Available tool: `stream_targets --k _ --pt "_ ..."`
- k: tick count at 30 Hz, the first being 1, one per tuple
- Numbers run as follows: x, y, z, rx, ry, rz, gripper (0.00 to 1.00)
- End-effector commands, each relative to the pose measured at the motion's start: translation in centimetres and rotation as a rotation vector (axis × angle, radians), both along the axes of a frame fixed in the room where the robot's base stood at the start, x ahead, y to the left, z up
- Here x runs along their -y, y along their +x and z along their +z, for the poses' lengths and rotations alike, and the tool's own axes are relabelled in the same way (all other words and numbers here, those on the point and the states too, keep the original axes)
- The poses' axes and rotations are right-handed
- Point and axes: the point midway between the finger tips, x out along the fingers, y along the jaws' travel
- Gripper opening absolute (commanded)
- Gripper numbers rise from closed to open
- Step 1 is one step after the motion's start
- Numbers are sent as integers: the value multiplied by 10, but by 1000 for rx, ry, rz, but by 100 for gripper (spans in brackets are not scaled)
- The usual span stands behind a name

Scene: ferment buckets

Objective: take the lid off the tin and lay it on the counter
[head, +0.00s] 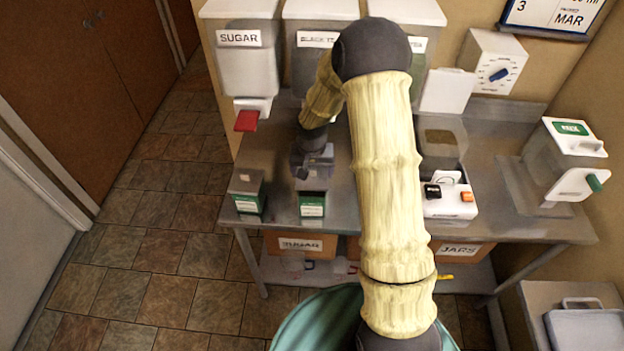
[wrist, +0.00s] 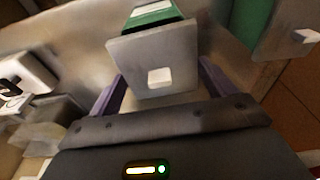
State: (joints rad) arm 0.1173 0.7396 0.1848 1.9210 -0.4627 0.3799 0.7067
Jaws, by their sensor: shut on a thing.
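The tin (head: 312,205) is green with a white label and stands near the front edge of the counter (head: 270,165). Its grey square lid (wrist: 135,62) has a small white knob. My gripper (head: 314,168) is over this tin, pointing down. In the wrist view its purple fingers are on opposite sides of the lid, shut on it. The green side of the tin (wrist: 155,14) shows past the lid. The lid is on or just above the tin; I cannot tell whether there is a gap. My gripper partly hides the lid in the head view.
A similar lidded green tin (head: 249,194) stands just to the left. A white box with dark and orange knobs (head: 452,198) stands to the right. Dispensers, one marked SUGAR (head: 245,60), line the back. Bare counter lies between the held tin and the white box.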

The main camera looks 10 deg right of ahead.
Motion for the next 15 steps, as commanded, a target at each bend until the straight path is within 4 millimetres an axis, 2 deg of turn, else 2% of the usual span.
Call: stream_targets --k 4,9,15 --pt "0 1 27 5 0 -3 61" --pt "1 0 51 3 -1 -1 61" --pt "0 0 60 -1 0 0 61"
